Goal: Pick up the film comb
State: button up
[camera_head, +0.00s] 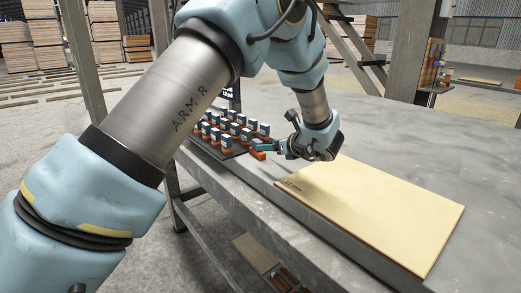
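My gripper (276,147) is low over the grey table, at the right end of a dark tray (233,152). Its fingers point left, and a small teal piece shows at their tips. I cannot tell whether this is a fingertip or a held thing. An orange block (258,155) sits just below and left of the fingers; whether they touch is unclear. I cannot make out the film comb for certain; it may be among the small things near the gripper or hidden by my arm.
Several small blue, white and orange blocks (237,129) stand in rows on the tray. A pale veneer board (380,210) marked 12 mm lies right of the gripper. The grey table (440,135) is clear behind it. A metal post (409,50) and ladder stand behind.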

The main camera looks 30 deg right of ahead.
jog(key=p+x, duration=0.1)
jog(key=x, duration=0.3)
jog(key=p+x, duration=0.1)
jog(key=x, duration=0.3)
jog(key=shift+w+f+p, duration=0.1)
jog(key=shift+f+p, duration=0.2)
jog(key=shift+p, duration=0.05)
grip_shut()
